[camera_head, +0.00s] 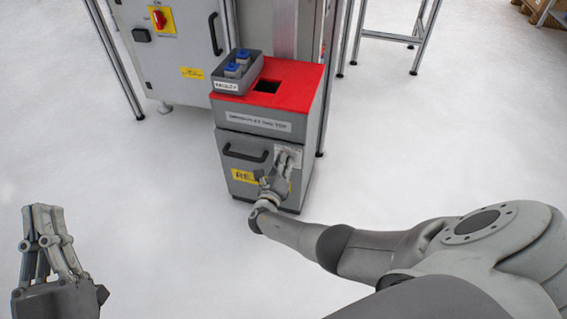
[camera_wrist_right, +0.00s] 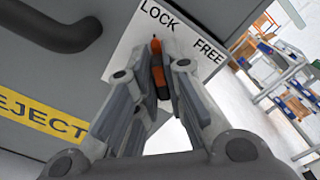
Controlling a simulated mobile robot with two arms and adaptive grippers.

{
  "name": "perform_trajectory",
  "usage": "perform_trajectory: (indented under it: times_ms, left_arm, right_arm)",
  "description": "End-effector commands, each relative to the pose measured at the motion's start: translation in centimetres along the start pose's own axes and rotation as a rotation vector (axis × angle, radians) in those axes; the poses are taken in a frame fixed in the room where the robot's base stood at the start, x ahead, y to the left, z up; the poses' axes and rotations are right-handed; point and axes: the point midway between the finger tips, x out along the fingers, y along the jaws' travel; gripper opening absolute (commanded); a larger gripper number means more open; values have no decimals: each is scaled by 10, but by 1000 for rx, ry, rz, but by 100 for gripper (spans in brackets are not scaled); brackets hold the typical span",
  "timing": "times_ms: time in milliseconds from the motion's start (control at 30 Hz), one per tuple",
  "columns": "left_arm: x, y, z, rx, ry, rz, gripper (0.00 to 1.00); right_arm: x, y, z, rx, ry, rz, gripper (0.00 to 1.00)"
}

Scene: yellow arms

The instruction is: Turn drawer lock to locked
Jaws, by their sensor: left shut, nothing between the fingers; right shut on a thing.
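The drawer (camera_head: 240,172) is the grey front of a red-topped box and looks closed. Its lock plate (camera_head: 295,152) is white and sits at the upper right of the front; in the right wrist view the plate (camera_wrist_right: 128,52) reads LOCK and FREE. The orange and black lock knob (camera_wrist_right: 157,62) stands between my right fingers, its visible end toward the LOCK word. My right gripper (camera_wrist_right: 158,78) is shut on this knob; in the head view the gripper (camera_head: 280,168) hides most of the plate. My left gripper (camera_head: 42,210) is shut and empty, far left of the box.
The black drawer handle (camera_head: 245,153) is left of the lock. A grey tray (camera_head: 237,83) with blue-topped parts sits on the red top beside a square hole. A grey cabinet (camera_head: 178,45) stands behind. The white floor in front is clear.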

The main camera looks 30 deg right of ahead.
Motion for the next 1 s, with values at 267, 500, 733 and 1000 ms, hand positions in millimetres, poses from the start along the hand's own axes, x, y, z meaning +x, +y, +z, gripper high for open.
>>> perform_trajectory:
  times_ms: [267, 500, 733, 1000]
  left_arm:
    - [0, 0, 0, 0, 0, 0, 0]
    - [0, 0, 0, 0, 1, 0, 0]
    - [0, 0, 0, 0, 0, 0, 0]
    - [0, 0, 0, 0, 0, 0, 0]
  right_arm:
    - [0, 0, -1, -7, -1, 0, 13]
    - [0, 0, 0, -4, -1, 0, 32]
    - [-1, 0, 0, -3, -1, 0, 32]
    - [-22, 1, -1, -2, -2, 3, 32]
